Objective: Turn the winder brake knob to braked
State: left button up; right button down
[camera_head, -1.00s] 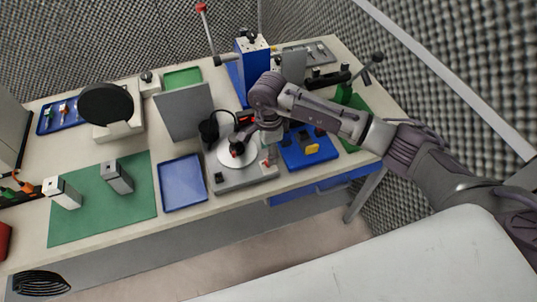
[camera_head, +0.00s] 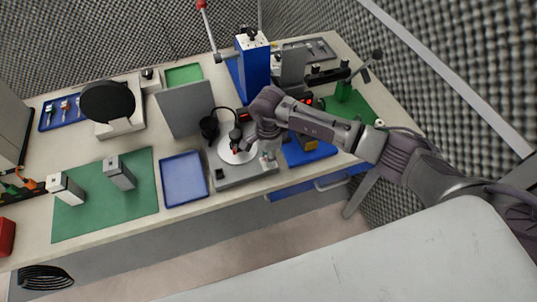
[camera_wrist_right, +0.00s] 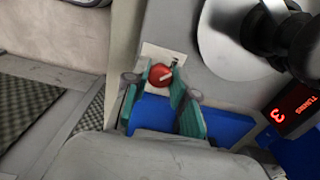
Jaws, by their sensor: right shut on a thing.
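The winder (camera_head: 228,174) is a grey box with a white disc (camera_head: 228,155) on top, near the bench's front edge. Its brake knob (camera_wrist_right: 160,74) is round and red with a pale pointer line, on a light plate in the right wrist view. The line slants toward the picture's upper right. My right gripper (camera_head: 268,156) is over the winder's right end. In the wrist view its green-padded fingers (camera_wrist_right: 160,90) are closed around the knob, one on each side. The gripper hides the knob in the head view. My left gripper is not in view.
A red-lit counter (camera_wrist_right: 295,112) reading 3 stands beside the disc. A blue tray (camera_head: 184,180) lies left of the winder, and a blue fixture (camera_head: 308,152) stands close on its right. A tall blue press (camera_head: 253,72) rises behind. The green mat (camera_head: 95,215) has free room.

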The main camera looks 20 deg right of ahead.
dwell(0.3)
jog(key=m+b, duration=0.2)
jog(key=m, duration=0.1)
jog(key=shift+f, duration=0.15)
jog(key=m+b, duration=0.3)
jog(key=m, duration=0.2)
jog(key=m+b, duration=0.2)
jog(key=m, duration=0.3)
jog(key=shift+m+b, duration=0.3)
jog(key=shift+m, duration=0.1)
jog(key=shift+m+b, duration=0.65)
jog(key=shift+m, duration=1.35)
jog(key=shift+r, duration=0.2)
jog(key=c, duration=0.9)
grip_release()
jog(key=shift+c, duration=0.2)
